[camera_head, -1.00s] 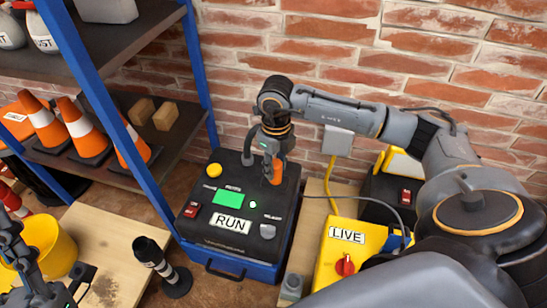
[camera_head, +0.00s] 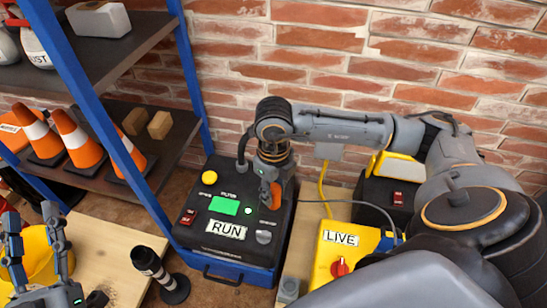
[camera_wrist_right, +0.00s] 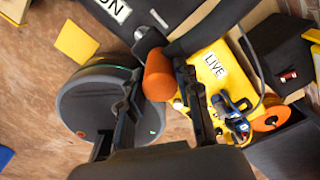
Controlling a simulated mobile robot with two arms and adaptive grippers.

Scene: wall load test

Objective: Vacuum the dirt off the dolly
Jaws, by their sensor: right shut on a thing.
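The dolly is a pale wooden platform (camera_head: 122,243) at the lower left of the head view. The vacuum is a black and blue box (camera_head: 196,232) labelled RUN, with a green screen and a black hose (camera_head: 243,150). My right gripper (camera_head: 270,180) is above the box, shut on an orange grip (camera_head: 275,196). The orange grip also shows between the fingers in the right wrist view (camera_wrist_right: 158,76). My left gripper (camera_head: 36,238) is open and empty at the lower left, in front of a yellow bucket (camera_head: 38,262).
A blue-framed shelf (camera_head: 180,100) with orange cones (camera_head: 78,137) stands behind. A yellow LIVE box (camera_head: 342,250) is right of the vacuum. A brick wall (camera_head: 330,55) closes the back.

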